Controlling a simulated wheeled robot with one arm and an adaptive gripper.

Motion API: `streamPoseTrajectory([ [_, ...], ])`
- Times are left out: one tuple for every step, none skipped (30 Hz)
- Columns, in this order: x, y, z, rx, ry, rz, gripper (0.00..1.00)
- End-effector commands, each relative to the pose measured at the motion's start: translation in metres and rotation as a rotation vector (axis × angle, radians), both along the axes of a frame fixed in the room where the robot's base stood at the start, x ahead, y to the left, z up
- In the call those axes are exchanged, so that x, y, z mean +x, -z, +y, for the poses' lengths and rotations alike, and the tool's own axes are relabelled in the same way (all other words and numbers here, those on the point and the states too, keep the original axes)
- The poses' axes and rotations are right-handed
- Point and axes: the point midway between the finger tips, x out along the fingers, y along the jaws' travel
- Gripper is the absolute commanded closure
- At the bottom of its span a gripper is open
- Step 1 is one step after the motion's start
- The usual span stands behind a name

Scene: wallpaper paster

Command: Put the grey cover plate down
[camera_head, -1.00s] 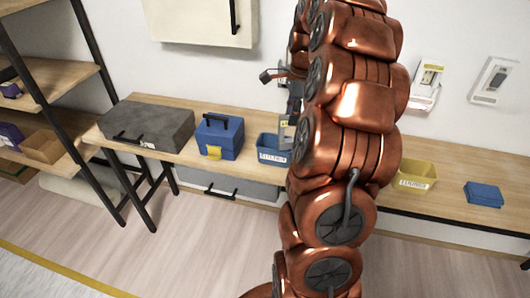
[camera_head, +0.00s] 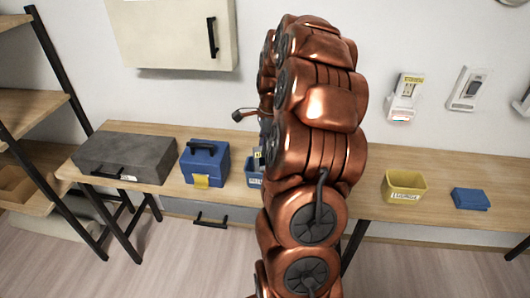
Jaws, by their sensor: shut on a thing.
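My gripper (camera_head: 264,138) is mostly hidden behind my copper arm, and only dark parts show at the arm's left edge. It is shut on a small grey piece with a yellowish mark, which looks like the grey cover plate (camera_head: 257,159). The plate shows just in front of or above a blue open bin (camera_head: 253,182) on the wooden bench (camera_head: 340,205). Whether the plate touches the bin or bench cannot be told. Most of the plate and the bin's right side are hidden.
A grey case (camera_head: 130,155), a blue toolbox (camera_head: 205,162), a yellow bin (camera_head: 404,186) and a blue box (camera_head: 470,198) stand on the bench. Wall devices (camera_head: 405,98) and a cream cabinet (camera_head: 170,35) hang above. Bare bench shows around the yellow bin.

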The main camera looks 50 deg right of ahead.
Motion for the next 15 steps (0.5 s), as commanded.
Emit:
streamPoseTrajectory([
  [-0.001, 0.006, 0.001, 0.004, 0.0, 0.005, 1.0],
  [-0.002, 0.01, 0.001, 0.006, 0.0, 0.006, 1.0],
  [-0.002, 0.016, 0.001, 0.006, 0.0, 0.006, 1.0],
  [-0.002, 0.02, 0.001, 0.006, 0.001, 0.005, 1.0],
  [-0.002, 0.024, 0.001, 0.006, 0.002, 0.006, 1.0],
  [-0.002, 0.029, 0.001, 0.007, 0.002, 0.005, 1.0],
  [-0.002, 0.031, 0.001, 0.006, 0.002, 0.005, 1.0],
  [-0.002, 0.032, 0.0, 0.005, 0.002, 0.004, 1.0],
  [-0.002, 0.033, 0.0, 0.004, 0.002, 0.002, 1.0],
  [-0.002, 0.033, 0.0, 0.003, 0.002, 0.002, 1.0],
  [-0.001, 0.033, 0.0, 0.003, 0.002, 0.002, 1.0],
  [-0.001, 0.033, 0.0, 0.002, 0.002, 0.001, 1.0],
  [-0.001, 0.033, 0.0, 0.002, 0.002, 0.001, 1.0],
  [-0.001, 0.033, 0.0, 0.002, 0.002, 0.001, 1.0],
  [-0.001, 0.033, 0.0, 0.002, 0.002, 0.001, 1.0],
])
